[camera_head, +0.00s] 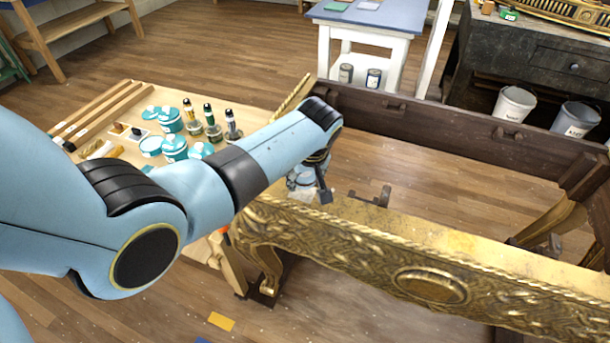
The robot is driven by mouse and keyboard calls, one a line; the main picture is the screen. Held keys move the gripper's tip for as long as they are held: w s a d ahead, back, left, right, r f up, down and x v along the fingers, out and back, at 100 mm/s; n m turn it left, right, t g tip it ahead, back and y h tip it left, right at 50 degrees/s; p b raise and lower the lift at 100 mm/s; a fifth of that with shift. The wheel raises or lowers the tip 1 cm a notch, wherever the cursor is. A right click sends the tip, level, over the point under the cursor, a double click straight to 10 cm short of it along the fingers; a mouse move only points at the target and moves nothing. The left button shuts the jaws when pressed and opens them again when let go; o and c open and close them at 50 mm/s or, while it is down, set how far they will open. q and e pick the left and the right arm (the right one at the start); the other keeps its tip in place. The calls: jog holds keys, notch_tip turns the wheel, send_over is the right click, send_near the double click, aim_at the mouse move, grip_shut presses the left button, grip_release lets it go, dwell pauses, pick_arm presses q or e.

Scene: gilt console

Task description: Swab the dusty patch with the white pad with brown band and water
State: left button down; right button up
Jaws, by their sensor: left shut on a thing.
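My left gripper (318,185) is at the near left end of the gilt console (430,245), just above its carved front rail. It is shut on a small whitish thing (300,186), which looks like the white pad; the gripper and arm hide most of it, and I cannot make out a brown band. The top of the rail looks dull and mottled (385,217), but I cannot tell the edges of a dusty patch. I cannot tell whether the pad touches the rail. Water is not clearly identifiable. My right gripper is out of view.
A pale worktable (90,165) at left holds teal-and-white jars (170,120), dark-capped bottles (209,118) and wooden strips. The console's open dark frame (450,120) extends right.

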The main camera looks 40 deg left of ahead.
pick_arm(q)
jog(key=shift+r+p, duration=0.95)
jog(key=shift+r, duration=0.4)
jog(key=shift+r+p, duration=0.75)
jog(key=shift+p, duration=0.05)
jog(key=shift+r+p, duration=0.5)
jog(key=shift+r, duration=0.3)
jog(key=shift+f, duration=0.1)
jog(key=shift+f+b, duration=0.9)
jog(key=shift+f, duration=0.2)
